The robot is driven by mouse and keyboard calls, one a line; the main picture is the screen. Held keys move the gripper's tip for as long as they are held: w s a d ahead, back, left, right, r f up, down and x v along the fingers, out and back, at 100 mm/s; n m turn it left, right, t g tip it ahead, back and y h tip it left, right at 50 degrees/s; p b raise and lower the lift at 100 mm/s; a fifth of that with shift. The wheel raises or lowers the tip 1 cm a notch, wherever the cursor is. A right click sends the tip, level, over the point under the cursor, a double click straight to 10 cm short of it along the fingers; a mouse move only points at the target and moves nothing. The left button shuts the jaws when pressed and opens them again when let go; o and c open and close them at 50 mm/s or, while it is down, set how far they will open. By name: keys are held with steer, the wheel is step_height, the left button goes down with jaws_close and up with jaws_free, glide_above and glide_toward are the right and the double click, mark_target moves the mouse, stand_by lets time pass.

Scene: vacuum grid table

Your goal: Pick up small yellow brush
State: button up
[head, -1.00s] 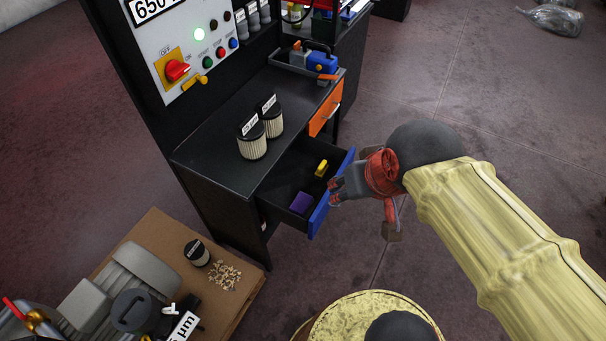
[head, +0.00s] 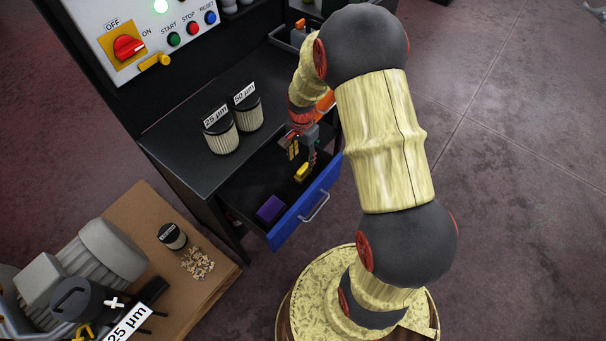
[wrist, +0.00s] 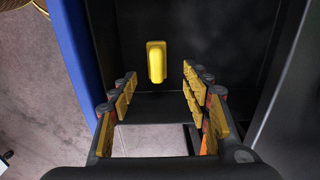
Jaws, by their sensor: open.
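The small yellow brush (head: 303,173) lies in the open blue-fronted drawer (head: 318,204), toward its right end in the head view. In the wrist view the brush (wrist: 156,62) stands out against the dark drawer floor, just beyond the fingertips and between their lines. My gripper (head: 303,152) is above the drawer, pointing down, close over the brush. Its two fingers are spread apart with nothing between them; the gripper also shows in the wrist view (wrist: 158,82). The brush's underside is hidden.
A purple block (head: 270,209) lies in the same drawer. Two labelled filters (head: 220,132) stand on the black bench top (head: 180,140). The drawer's blue front wall (wrist: 72,45) is close beside the left finger.

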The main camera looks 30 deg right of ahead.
mark_target(303, 167)
steer(key=f+b, duration=0.1)
steer(key=f, duration=0.1)
steer(key=f+b, duration=0.1)
steer(key=f, duration=0.2)
steer(key=f+b, duration=0.1)
steer(key=f, duration=0.2)
steer(key=shift+s+d+b, duration=0.1)
steer(key=shift+s+b, duration=0.15)
steer(key=shift+b, duration=0.1)
steer(key=c, duration=0.3)
jaws_close()
